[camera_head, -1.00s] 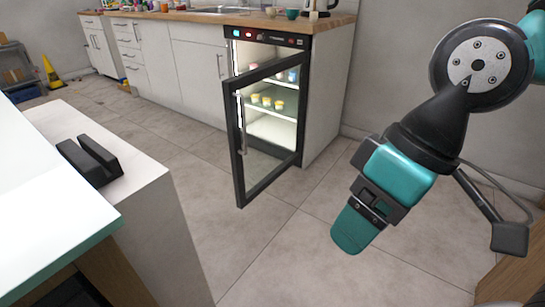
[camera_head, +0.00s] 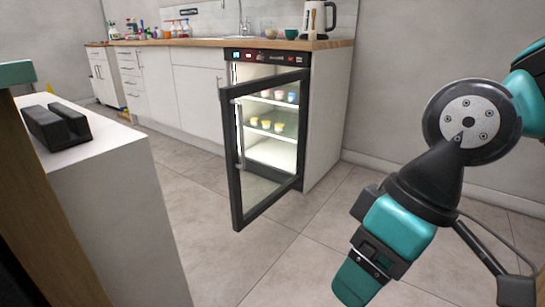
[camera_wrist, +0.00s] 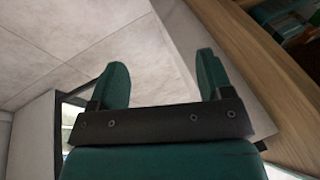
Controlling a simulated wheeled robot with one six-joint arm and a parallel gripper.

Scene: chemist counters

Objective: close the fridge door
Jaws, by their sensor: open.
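The small fridge (camera_head: 268,57) is built in under the right end of the counter, with its inside lit and several small cups on its shelves. Its black-framed glass door (camera_head: 236,165) stands wide open, swung out toward me, with a vertical handle (camera_head: 240,129) on its left side. My gripper (camera_head: 352,285) hangs at the right of the head view, pointing down, apart from the door and in front of it. In the wrist view my gripper (camera_wrist: 160,80) shows two green fingers spread apart with nothing between them.
A white pedestal (camera_head: 130,215) with a black slotted block (camera_head: 57,125) stands at the left, close to me. The wooden counter (camera_head: 205,42) carries bottles, a sink and a kettle (camera_head: 318,17). The tiled floor (camera_head: 300,240) before the door is clear.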

